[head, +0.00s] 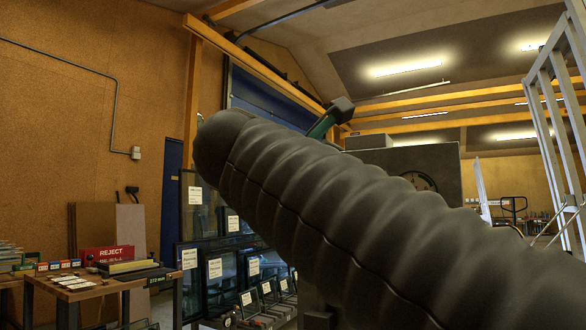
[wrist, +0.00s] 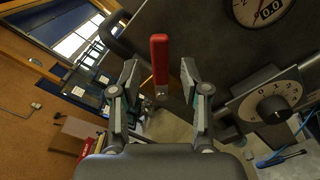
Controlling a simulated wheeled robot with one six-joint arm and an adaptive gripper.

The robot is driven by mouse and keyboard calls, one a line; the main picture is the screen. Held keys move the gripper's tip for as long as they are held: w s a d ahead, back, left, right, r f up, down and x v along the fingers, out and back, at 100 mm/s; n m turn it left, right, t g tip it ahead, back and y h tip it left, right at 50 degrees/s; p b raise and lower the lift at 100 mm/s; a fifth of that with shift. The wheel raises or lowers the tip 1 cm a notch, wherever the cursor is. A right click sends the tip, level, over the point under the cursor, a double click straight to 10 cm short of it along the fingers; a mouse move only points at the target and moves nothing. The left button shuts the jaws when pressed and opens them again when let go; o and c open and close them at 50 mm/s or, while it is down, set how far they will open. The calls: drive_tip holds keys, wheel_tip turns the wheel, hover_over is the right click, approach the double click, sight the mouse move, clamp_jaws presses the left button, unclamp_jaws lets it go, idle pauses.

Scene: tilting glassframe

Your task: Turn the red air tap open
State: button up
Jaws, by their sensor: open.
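The red air tap handle (wrist: 160,60) shows in the wrist view as a long, flat lever, upright in the picture, with a small metal fitting (wrist: 162,93) at its lower end. My gripper (wrist: 159,68) is open, with one finger on each side of the lever in the picture. A gap shows between the lever and each finger, so I see no contact. How far the lever lies beyond the fingertips I cannot tell. In the head view my dark ribbed arm covers the middle, and the tap does not show there.
A dial gauge (wrist: 262,10) and a black numbered knob (wrist: 272,110) sit right of the lever. In the head view, a bench (head: 100,284) with a red REJECT box (head: 106,256) stands left, and labelled glass frames (head: 192,215) stand beyond my arm. White metal framing (head: 548,100) rises at right.

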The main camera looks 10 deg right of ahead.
drive_tip(key=v, duration=0.7)
drive_tip(key=shift+s+a, duration=0.25)
drive_tip(key=shift+s, duration=0.05)
